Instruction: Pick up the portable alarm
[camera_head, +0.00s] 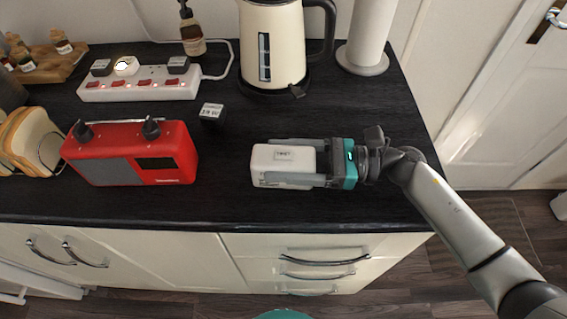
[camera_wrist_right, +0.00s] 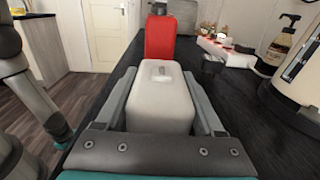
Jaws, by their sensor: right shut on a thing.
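In the right wrist view the white box (camera_wrist_right: 160,97) sits between the two grey fingers (camera_wrist_right: 160,112). The gripper is shut on it. My left gripper is not in view.
A power strip (camera_head: 138,84), soap bottle (camera_head: 192,32), kettle (camera_head: 272,45) and paper roll (camera_head: 368,32) line the back. The worktop's front edge (camera_head: 215,222) is close.

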